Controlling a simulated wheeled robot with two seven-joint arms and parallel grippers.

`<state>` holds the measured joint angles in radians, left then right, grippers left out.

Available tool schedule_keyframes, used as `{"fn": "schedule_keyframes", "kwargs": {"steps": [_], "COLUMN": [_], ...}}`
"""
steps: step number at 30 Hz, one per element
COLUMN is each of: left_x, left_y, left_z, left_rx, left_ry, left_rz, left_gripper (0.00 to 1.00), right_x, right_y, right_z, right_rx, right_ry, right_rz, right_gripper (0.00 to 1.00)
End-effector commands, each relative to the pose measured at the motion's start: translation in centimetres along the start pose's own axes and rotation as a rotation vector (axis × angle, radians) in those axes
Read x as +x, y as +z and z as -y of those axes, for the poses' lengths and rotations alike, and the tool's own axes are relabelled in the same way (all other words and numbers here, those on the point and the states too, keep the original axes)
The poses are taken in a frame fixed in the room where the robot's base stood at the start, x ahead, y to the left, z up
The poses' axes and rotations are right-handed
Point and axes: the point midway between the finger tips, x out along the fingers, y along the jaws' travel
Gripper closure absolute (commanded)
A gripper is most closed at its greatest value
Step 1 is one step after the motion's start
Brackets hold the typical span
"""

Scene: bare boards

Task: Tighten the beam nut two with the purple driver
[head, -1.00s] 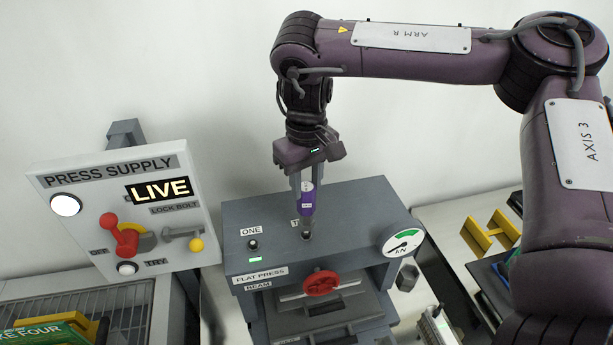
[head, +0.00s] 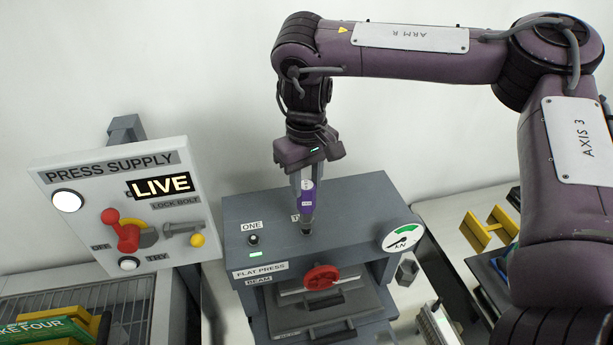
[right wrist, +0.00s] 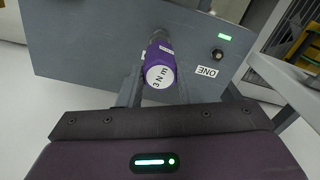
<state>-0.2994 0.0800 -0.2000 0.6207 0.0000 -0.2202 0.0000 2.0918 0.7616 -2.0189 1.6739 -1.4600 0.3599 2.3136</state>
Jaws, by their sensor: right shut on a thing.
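The purple driver (head: 307,195) is upright in my right gripper (head: 306,185), which is shut on it above the press beam (head: 345,205). The driver's tip is at the place of nut two, whose label is mostly covered; nut two itself is hidden beneath the tip. In the right wrist view the purple driver (right wrist: 160,68) shows its white cap marked "3 N m". Nut one (head: 254,240) stands beside its "ONE" label, with a green light below; it also shows in the right wrist view (right wrist: 218,54). My left gripper is not in view.
The press supply panel (head: 110,215) at left reads "LIVE", with a red lever (head: 126,232) and a lock bolt (head: 184,230). A kN dial (head: 401,237) and red handwheel (head: 321,278) are on the press. Yellow brackets (head: 488,229) stand at right.

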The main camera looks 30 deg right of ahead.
Motion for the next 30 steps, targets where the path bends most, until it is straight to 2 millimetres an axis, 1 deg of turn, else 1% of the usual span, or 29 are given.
{"fn": "schedule_keyframes", "kwargs": {"steps": [13, 24, 30], "left_x": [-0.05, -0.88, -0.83], "left_y": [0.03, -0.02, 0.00], "left_z": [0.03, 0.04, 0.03], "left_rx": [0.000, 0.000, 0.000], "left_ry": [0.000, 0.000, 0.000], "left_rz": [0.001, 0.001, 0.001], "left_gripper": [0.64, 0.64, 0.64], "right_x": [-0.02, -0.08, 0.00], "right_y": [-0.02, 0.03, 0.01], "right_z": [-0.01, -0.04, -0.03], "right_rx": [0.000, 0.001, 0.001], "right_ry": [0.000, 0.000, 0.000], "right_rz": [-0.001, 0.000, -0.001], "right_gripper": [1.00, 1.00, 1.00]}}
